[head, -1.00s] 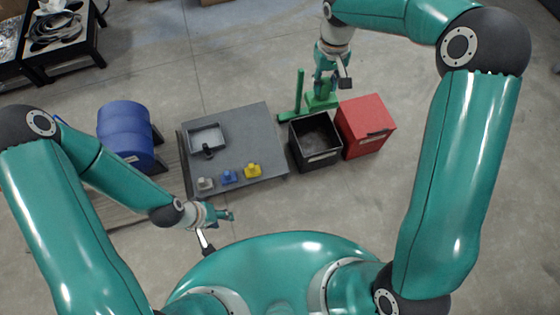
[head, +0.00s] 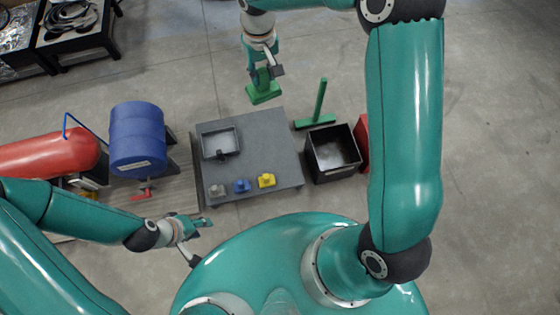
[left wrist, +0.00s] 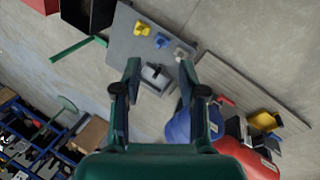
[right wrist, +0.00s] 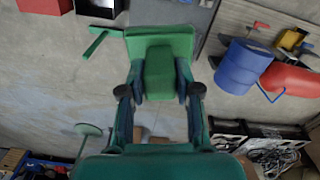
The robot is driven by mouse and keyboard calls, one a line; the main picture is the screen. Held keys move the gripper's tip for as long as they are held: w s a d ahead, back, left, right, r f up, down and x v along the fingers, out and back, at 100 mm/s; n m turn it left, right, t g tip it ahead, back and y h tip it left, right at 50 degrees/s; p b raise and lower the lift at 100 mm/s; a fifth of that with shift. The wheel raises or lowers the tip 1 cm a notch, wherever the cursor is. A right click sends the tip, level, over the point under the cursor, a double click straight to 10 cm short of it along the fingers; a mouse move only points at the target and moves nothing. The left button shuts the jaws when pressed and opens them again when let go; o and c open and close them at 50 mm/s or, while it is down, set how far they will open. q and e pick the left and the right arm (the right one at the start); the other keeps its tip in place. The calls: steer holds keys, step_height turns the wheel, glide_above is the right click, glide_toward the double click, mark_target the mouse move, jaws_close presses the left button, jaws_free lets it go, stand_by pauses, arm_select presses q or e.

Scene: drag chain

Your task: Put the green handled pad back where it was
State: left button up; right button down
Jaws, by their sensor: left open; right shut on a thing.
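The green handled pad (head: 264,94) is in my right gripper (head: 262,72). In the head view it appears just past the far edge of the grey table (head: 262,160); its height above the floor is hard to tell. In the right wrist view the pad (right wrist: 125,45) lies flat-side away, with its block handle (right wrist: 160,72) between my shut fingers. My left gripper (head: 205,222) is open and empty, near the table's front left corner. In the left wrist view its open fingers (left wrist: 157,78) frame the table from a distance.
On the table are a grey tray (head: 204,146) with a dark handle and small grey (head: 217,190), blue (head: 242,186) and yellow (head: 266,181) pieces. Right of it stand a green T-shaped piece (head: 320,102), a black bin (head: 312,166) and a red box (head: 363,130).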

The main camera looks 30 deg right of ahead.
steer(key=shift+w+a, duration=0.2)
steer(key=shift+w, duration=0.25)
arm_select(q)
steer(key=shift+w, duration=0.4)
arm_select(e)
steer(key=shift+a, duration=0.1)
arm_select(q)
steer(key=shift+o, duration=1.4)
steer(key=shift+f, duration=0.2)
arm_select(e)
steer(key=shift+f, duration=0.25)
steer(key=s+d+f+b, duration=0.1)
steer(key=d+f+b, duration=0.2)
steer(key=f+b, duration=1.5)
steer(key=s+d+f+m+b, duration=0.1)
steer(key=d+f+b, duration=0.3)
steer(key=f+b, duration=1.4)
steer(key=s+d+f+m+b, duration=0.1)
steer(key=d+f+b, duration=0.3)
steer(key=f+b, duration=1.4)
step_height(320, 180, down, 25)
steer(key=shift+s+d+r, duration=0.1)
steer(key=shift+s+d, duration=0.05)
arm_select(q)
step_height(320, 180, down, 54)
steer(key=shift+s, duration=0.15)
